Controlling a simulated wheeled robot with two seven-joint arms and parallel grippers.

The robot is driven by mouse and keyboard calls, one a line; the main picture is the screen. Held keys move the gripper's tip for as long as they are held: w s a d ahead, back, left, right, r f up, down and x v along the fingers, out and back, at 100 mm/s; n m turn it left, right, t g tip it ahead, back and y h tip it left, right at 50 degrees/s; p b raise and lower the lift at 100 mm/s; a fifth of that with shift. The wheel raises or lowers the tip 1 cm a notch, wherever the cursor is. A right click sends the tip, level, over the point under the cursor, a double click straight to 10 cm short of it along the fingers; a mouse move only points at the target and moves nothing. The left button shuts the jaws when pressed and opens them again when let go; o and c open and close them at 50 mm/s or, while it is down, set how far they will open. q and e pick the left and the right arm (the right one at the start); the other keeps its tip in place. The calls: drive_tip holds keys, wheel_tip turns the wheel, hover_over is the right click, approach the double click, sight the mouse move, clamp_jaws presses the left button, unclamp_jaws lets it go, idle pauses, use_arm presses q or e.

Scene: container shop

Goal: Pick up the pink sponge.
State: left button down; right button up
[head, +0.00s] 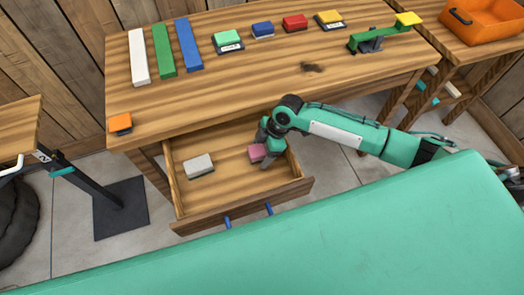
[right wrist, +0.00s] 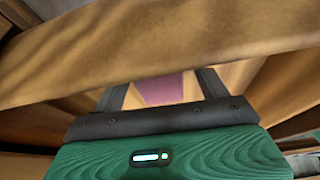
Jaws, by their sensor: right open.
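The pink sponge (head: 257,152) lies in the right part of the open drawer (head: 230,176) under the wooden table. My right gripper (head: 267,150) reaches down into the drawer at the sponge, and its fingers partly hide it. In the right wrist view the sponge (right wrist: 165,90) shows between the two dark fingers (right wrist: 162,92), which are apart. I cannot tell whether the fingers touch it. My left gripper is not in view.
A grey-white sponge (head: 199,166) lies in the drawer's left part. The table (head: 240,90) above carries an orange block (head: 120,123), long white, green and blue bars, several coloured sponges, and a green-yellow lever device (head: 385,35). An orange bin (head: 485,18) stands at the right.

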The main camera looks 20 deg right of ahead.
sight(262, 149)
drive_tip(key=c, duration=1)
drive_tip(key=shift+r, duration=0.1)
drive_tip(key=shift+c, duration=0.2)
wheel_tip(262, 149, up, 20)
drive_tip(key=o, duration=0.4)
drive_tip(key=c, duration=0.3)
